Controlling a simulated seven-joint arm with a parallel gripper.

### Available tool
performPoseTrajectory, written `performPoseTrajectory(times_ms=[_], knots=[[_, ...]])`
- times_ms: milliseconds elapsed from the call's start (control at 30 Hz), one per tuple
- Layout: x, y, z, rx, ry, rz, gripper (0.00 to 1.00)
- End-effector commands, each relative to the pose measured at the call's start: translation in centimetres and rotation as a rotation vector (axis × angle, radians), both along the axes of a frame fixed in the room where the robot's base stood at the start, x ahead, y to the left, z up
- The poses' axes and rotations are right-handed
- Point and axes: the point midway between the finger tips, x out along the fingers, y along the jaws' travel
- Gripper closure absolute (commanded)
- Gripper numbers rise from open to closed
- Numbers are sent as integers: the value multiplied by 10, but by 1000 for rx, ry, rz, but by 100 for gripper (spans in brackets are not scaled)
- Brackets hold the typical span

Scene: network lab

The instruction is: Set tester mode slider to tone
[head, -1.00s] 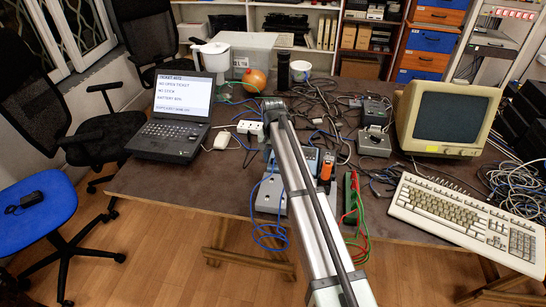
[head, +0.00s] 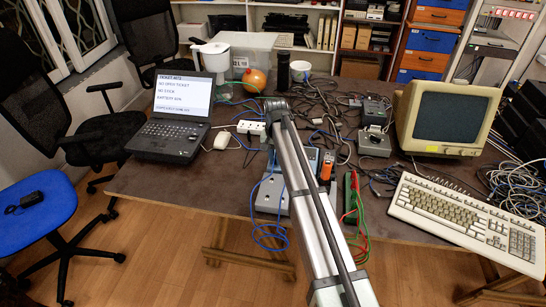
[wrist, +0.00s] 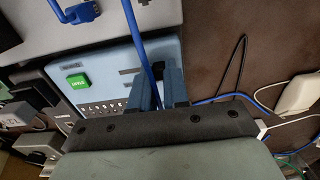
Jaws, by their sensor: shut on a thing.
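My gripper (wrist: 157,82) points down at the panel, fingers close together, shut on a small part there that I take to be the mode slider. The fingers hide the slider, so its setting cannot be read. In the head view my arm hides the gripper.
A blue cable (wrist: 138,35) crosses the panel beside the fingers. A grey box (wrist: 120,22) lies past the tester. In the head view an orange handheld device (head: 327,166) and a green strip with leads (head: 351,192) lie close right of my arm. The laptop (head: 176,120) stands left.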

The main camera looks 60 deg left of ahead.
Motion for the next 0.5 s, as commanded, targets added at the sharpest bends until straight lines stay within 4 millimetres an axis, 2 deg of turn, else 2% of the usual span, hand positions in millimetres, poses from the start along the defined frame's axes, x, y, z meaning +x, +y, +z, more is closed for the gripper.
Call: performPoseTrajectory(times_ms=[233,500], knots=[[30,-31,0,0,-1,-2,100],[34,-34,0,-3,-3,-1,100]])
